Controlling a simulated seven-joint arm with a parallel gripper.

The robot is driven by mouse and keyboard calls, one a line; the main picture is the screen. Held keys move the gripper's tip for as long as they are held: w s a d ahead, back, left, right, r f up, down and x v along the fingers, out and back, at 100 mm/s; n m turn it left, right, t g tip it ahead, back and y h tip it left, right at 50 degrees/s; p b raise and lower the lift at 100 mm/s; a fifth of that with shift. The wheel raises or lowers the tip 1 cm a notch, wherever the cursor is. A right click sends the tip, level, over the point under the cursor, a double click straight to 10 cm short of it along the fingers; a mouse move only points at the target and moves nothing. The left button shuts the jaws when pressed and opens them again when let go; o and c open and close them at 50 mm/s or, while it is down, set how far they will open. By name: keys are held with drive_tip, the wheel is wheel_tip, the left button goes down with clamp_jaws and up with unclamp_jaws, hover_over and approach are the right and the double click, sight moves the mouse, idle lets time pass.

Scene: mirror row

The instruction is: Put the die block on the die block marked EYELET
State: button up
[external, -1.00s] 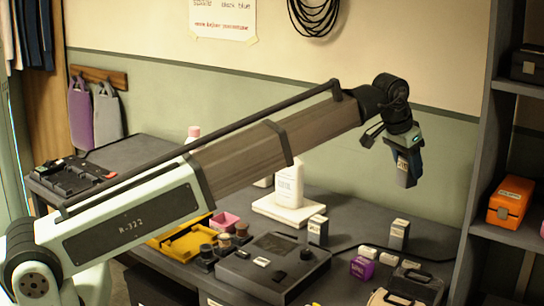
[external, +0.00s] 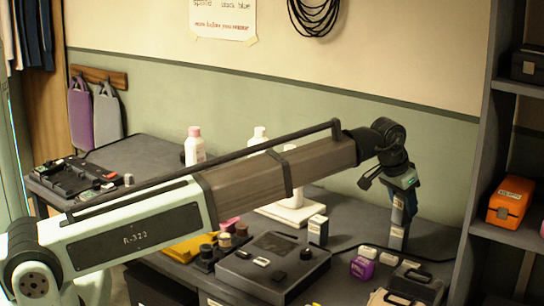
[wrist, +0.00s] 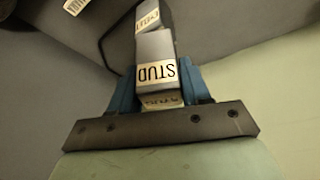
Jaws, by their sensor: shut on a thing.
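My gripper (external: 404,206) is shut on a grey die block whose label reads STUD, upside down in the wrist view (wrist: 156,75). The held block (external: 398,208) hangs upright between the blue fingers. Directly below it in the external view stands another grey die block (external: 397,238). It also shows just beyond the held block in the wrist view (wrist: 148,20), with a white label too small to read surely. Whether the two blocks touch I cannot tell. A third block (external: 317,230) with a white top stands farther left on the table; I cannot read its label.
A purple box (external: 362,268) and small white-topped pieces lie just in front of the standing block. A shelf with an orange case (external: 510,201) stands at the right.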

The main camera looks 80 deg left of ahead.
drive_tip(key=shift+f, duration=0.1)
drive_tip(key=o, duration=1.2)
drive_tip(key=v, duration=1.2)
